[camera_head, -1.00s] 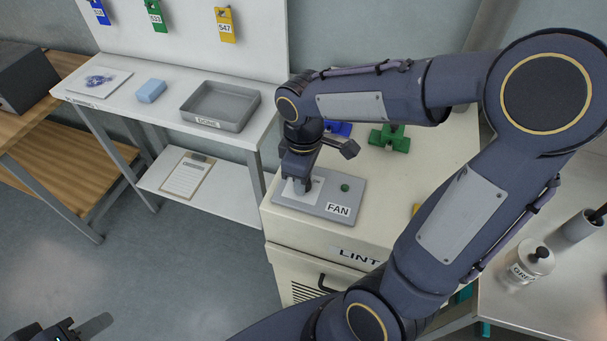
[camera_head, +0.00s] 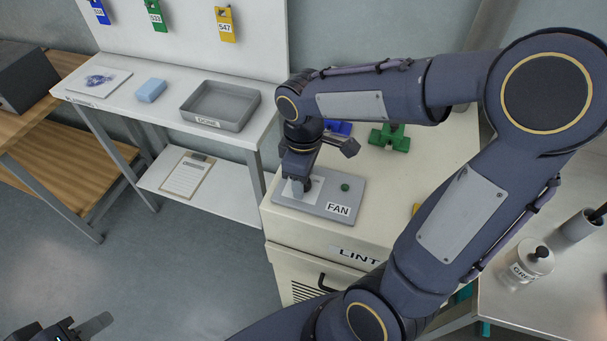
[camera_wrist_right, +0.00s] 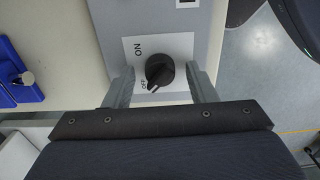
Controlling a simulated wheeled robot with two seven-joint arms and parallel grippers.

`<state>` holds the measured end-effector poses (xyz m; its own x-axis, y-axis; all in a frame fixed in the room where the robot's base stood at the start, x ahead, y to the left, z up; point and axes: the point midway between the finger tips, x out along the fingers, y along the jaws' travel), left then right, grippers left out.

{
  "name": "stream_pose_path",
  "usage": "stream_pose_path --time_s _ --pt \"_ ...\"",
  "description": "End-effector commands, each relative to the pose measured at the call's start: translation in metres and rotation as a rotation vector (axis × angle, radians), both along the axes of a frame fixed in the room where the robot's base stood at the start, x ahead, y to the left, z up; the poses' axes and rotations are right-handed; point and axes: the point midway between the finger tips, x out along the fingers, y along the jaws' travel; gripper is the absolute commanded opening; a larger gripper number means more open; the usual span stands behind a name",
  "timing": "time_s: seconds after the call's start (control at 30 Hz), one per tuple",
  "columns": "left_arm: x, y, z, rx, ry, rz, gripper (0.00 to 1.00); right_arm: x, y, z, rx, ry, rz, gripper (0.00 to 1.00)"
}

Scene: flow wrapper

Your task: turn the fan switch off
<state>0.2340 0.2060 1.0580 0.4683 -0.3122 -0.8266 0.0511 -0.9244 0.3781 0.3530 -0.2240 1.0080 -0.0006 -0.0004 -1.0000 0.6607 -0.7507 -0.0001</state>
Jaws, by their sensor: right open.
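The fan switch is a black rotary knob (camera_wrist_right: 160,70) on a white plate marked ON and OFF. Its pointer end faces the OFF mark in the right wrist view. The plate sits on a grey panel (camera_head: 290,204) labelled FAN, on top of the cream cabinet. My right gripper (camera_wrist_right: 162,86) is open, with one finger on each side of the knob. I cannot tell whether the fingers touch it. In the head view my right gripper (camera_head: 298,187) hides the knob. My left gripper (camera_head: 88,327) shows only partly at the bottom left corner, away from the panel.
A green button (camera_head: 345,187) is on the same panel beside the gripper. Blue (camera_head: 338,128) and green (camera_head: 390,138) blocks lie behind the panel on the cabinet (camera_head: 440,160). A grey tray (camera_head: 221,106) stands on the white bench at left.

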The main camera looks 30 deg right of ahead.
Motion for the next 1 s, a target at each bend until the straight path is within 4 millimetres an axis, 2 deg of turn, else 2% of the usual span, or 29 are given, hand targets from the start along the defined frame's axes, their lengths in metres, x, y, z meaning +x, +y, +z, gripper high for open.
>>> stream_pose_path --time_s 0.5,0.67,1.0 --pt "0.0 0.0 0.001 0.0 0.0 0.0 0.36 0.001 0.0 0.072 0.0 -0.004 0.0 0.51" --pt "0.0 0.0 0.001 0.0 0.0 0.0 0.36 0.0 0.0 0.078 0.001 -0.002 0.001 0.51" --pt "0.0 0.0 0.001 0.0 0.0 0.0 0.36 0.0 0.0 0.077 0.0 -0.001 0.001 0.51"
